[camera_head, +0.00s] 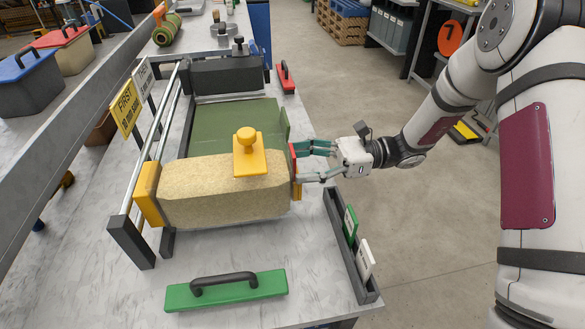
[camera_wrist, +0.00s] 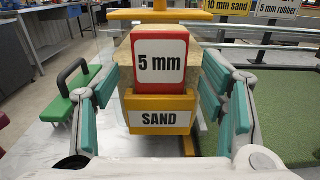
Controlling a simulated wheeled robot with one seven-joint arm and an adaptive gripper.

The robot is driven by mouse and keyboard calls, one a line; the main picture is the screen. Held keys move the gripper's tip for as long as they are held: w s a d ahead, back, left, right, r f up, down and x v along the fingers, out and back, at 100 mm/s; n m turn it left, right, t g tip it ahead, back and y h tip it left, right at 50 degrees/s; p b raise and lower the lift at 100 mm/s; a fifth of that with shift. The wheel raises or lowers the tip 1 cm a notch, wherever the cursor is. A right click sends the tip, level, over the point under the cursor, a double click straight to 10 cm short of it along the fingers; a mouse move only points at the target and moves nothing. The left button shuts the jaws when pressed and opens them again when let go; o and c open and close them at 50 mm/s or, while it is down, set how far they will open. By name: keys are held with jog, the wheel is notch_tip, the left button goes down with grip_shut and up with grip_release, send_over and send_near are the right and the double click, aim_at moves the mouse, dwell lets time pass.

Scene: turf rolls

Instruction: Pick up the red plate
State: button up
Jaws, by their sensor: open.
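The red plate, a red-bordered card with a white face reading "5 mm", stands upright in a yellow holder labelled SAND (camera_wrist: 160,115) in the wrist view (camera_wrist: 161,37). In the head view the red plate (camera_head: 293,160) shows only as a thin red edge at the right end of the sand-coloured block (camera_head: 225,195). My gripper (camera_head: 305,163) is open, its teal-padded fingers pointing left at the plate. In the wrist view my gripper (camera_wrist: 160,95) has one finger on each side of the plate, apart from it. The plate's lower part is hidden in the holder.
A dark rack (camera_head: 352,245) with green and white plates stands at the bench's right edge, near my gripper. A yellow knob piece (camera_head: 247,153) sits on the block. A green handled plate (camera_head: 226,291) lies in front, and a red handled piece (camera_head: 286,80) behind.

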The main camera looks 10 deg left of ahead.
jog(key=c, duration=1.2)
